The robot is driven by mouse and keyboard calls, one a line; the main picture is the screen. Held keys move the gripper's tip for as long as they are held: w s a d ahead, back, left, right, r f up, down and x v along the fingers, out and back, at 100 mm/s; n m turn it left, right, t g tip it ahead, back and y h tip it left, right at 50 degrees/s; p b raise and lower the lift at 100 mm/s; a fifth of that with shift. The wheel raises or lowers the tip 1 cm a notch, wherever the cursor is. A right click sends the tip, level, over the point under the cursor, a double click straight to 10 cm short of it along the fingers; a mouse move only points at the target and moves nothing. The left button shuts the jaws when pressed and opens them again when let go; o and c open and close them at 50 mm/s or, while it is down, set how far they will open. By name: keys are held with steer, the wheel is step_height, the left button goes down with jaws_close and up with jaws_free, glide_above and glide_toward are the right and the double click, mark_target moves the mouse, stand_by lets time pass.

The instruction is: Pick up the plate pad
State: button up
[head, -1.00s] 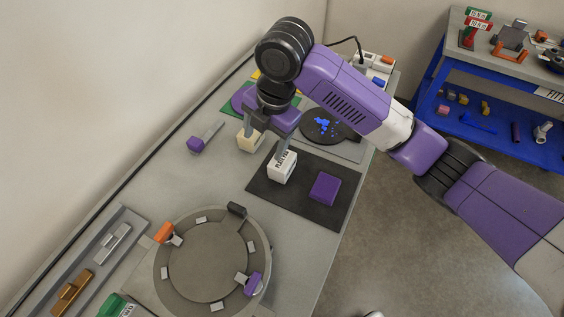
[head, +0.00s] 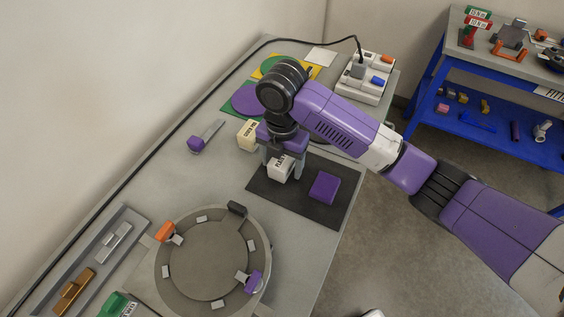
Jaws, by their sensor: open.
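The plate pad (head: 278,173) is a small white block with dark lettering, standing on a black mat (head: 321,215). My gripper (head: 283,166) is over it, pointing down, with one finger at its left and one at its right. The fingers are open; I cannot tell whether they touch the block. The gripper hides the top and rear of the pad.
A purple block (head: 324,187) lies on the mat just right of the pad. A cream lettered block (head: 247,134) stands close behind to the left. A grey ring fixture (head: 213,213) is in front. A purple-handled tool (head: 205,137) lies left.

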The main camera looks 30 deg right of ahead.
mark_target(282, 159)
steer(key=shift+c, duration=0.2)
steer(key=c, duration=1.4)
step_height(282, 159, up, 20)
steer(key=shift+p, duration=0.4)
steer(key=o, duration=0.6)
steer(key=c, duration=0.4)
steer(key=shift+r, duration=0.15)
steer(key=shift+c, duration=0.2)
